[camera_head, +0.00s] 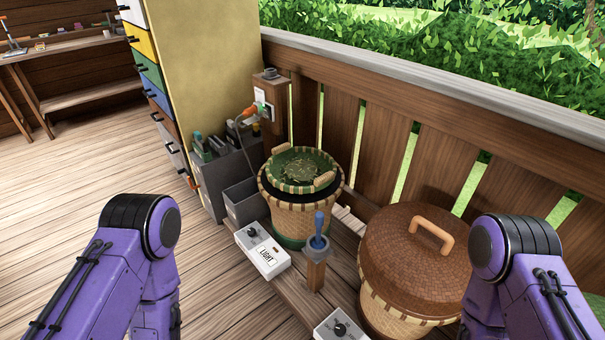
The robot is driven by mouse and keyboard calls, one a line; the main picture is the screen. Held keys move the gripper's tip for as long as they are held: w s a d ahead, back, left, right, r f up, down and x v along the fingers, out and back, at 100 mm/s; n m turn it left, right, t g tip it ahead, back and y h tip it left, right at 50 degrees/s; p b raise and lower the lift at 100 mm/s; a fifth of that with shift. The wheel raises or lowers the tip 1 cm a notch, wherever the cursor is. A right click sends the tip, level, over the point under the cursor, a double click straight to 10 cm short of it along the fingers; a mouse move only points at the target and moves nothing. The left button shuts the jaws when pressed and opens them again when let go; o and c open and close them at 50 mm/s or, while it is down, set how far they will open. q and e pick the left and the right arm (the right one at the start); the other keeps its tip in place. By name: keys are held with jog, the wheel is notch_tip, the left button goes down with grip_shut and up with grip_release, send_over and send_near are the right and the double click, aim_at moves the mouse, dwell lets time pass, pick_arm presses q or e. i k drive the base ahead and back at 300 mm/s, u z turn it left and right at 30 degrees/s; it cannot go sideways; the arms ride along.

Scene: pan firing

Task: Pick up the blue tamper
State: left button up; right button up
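The blue tamper (319,229) stands upright in a holder on top of a short wooden post (315,274), near the middle of the head view. Its blue handle points up, and its lower end is hidden in the holder. Nothing touches the handle. My two purple arms show at the lower left and lower right, bent downward. Both grippers are out of the picture, so their state is hidden.
Behind the post stands a round basket kiln (296,213) with a green tray (302,172) on top. A lidded basket (419,255) is to the right. A white LIGHT control box (263,252) is left of the post, another dial box (341,328) in front. A wooden railing (440,90) runs behind.

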aim_at(318, 244)
jog(key=u, duration=1.65)
jog(key=i, duration=1.4)
jog(key=z, duration=3.15)
jog(key=i, duration=0.5)
jog(key=u, duration=0.05)
